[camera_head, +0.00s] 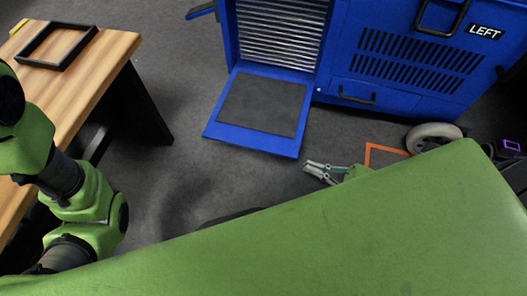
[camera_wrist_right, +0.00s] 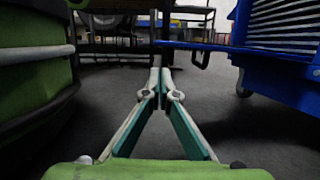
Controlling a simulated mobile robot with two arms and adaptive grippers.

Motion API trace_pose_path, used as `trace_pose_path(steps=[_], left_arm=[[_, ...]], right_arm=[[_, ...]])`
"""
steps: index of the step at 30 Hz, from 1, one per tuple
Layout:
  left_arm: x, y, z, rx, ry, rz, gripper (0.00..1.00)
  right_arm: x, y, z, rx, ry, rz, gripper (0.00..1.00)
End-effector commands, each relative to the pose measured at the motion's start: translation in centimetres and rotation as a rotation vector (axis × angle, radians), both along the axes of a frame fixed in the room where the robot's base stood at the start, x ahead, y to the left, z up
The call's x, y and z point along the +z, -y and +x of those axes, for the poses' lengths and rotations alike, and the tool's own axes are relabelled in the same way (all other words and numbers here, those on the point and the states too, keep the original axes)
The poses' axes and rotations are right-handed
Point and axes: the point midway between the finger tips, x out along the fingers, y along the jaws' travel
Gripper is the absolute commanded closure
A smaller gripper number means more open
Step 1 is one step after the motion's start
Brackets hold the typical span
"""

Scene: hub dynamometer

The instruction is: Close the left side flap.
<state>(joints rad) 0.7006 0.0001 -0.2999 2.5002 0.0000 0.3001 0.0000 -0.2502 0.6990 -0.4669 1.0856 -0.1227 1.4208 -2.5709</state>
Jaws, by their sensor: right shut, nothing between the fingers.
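The left side flap (camera_head: 262,105) is a blue panel with a dark grey inner face. It hangs open, folded down and outward from the blue machine (camera_head: 400,60) marked LEFT. In the right wrist view the flap (camera_wrist_right: 215,47) shows nearly edge-on as a thin blue strip, roughly level.
A wooden table (camera_head: 95,60) with a black frame (camera_head: 58,45) stands at the left. A caster wheel (camera_head: 433,136) and an orange-edged thing (camera_head: 386,155) are on the right. The grey floor (camera_head: 180,100) between table and flap is clear.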

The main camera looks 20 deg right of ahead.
Motion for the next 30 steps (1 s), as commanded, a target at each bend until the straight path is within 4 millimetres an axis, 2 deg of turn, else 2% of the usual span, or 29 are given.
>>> trace_pose_path(steps=[5,12,18,30], left_arm=[[-0.5,0.0,0.0,0.000,0.000,0.000,0.14],[-1.8,0.0,0.0,0.000,0.000,0.000,0.14],[-2.6,0.0,0.0,0.000,0.000,0.000,0.14],[-2.8,0.0,0.0,-0.001,0.001,0.001,0.14]], right_arm=[[0.4,-1.5,1.0,0.001,0.006,-0.001,1.00],[1.3,-5.1,3.5,0.002,0.006,0.000,1.00],[2.0,-7.2,5.0,0.000,0.004,0.000,1.00],[2.4,-7.9,5.5,-0.001,0.001,0.000,1.00]])
